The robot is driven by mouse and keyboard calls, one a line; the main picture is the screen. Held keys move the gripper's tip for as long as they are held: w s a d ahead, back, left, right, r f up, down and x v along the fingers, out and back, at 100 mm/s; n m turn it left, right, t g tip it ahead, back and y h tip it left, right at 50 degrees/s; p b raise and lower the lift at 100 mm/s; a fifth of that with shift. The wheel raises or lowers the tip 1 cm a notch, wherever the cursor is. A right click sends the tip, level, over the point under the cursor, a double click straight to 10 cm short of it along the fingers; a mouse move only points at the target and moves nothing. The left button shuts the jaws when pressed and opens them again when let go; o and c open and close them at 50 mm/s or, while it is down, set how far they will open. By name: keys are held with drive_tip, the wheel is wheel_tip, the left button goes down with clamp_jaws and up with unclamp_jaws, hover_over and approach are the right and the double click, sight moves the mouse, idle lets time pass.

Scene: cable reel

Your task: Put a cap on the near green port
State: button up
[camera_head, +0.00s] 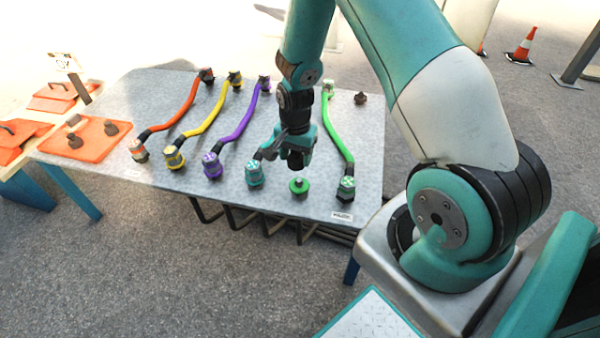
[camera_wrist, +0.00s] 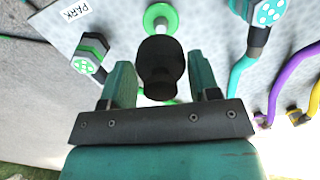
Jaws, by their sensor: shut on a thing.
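My gripper (camera_head: 294,146) is shut on a black cap (camera_wrist: 162,70) and holds it above the table. The cap sits between the two teal fingers in the wrist view. A green round piece with a pale stub (camera_head: 299,187) stands on the table just nearer than the held cap; it shows past the cap in the wrist view (camera_wrist: 160,18). The near end connector of the green cable (camera_head: 346,189) has a green face with pale dots and lies to the right of the gripper, apart from the cap. It also shows at left in the wrist view (camera_wrist: 83,65).
Orange, yellow, purple (camera_head: 212,165) and teal (camera_head: 254,174) cable ends lie to the left. Another dark cap (camera_head: 361,98) sits at the table's far right. Two dark pieces rest on an orange mat (camera_head: 80,140). A PARK label (camera_wrist: 75,12) marks the near right table edge.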

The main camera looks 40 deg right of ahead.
sight(299, 180)
drive_tip(key=m+b, duration=0.1)
drive_tip(key=d+m+b, duration=0.1)
drive_tip(key=shift+w+d+f+m, duration=0.1)
drive_tip(key=shift+w+d+m, duration=0.2)
drive_tip(key=shift+w+m, duration=0.1)
wheel_tip(299, 180, down, 7)
drive_tip(key=b, duration=0.7)
drive_tip(key=shift+f+b, duration=0.3)
drive_tip(key=shift+f, duration=0.5)
drive_tip(key=shift+s+a+r+p, duration=0.1)
drive_tip(key=shift+a+p, duration=0.05)
drive_tip(key=shift+p, duration=0.35)
drive_tip(key=shift+f, duration=0.35)
drive_tip(key=o, duration=1.1)
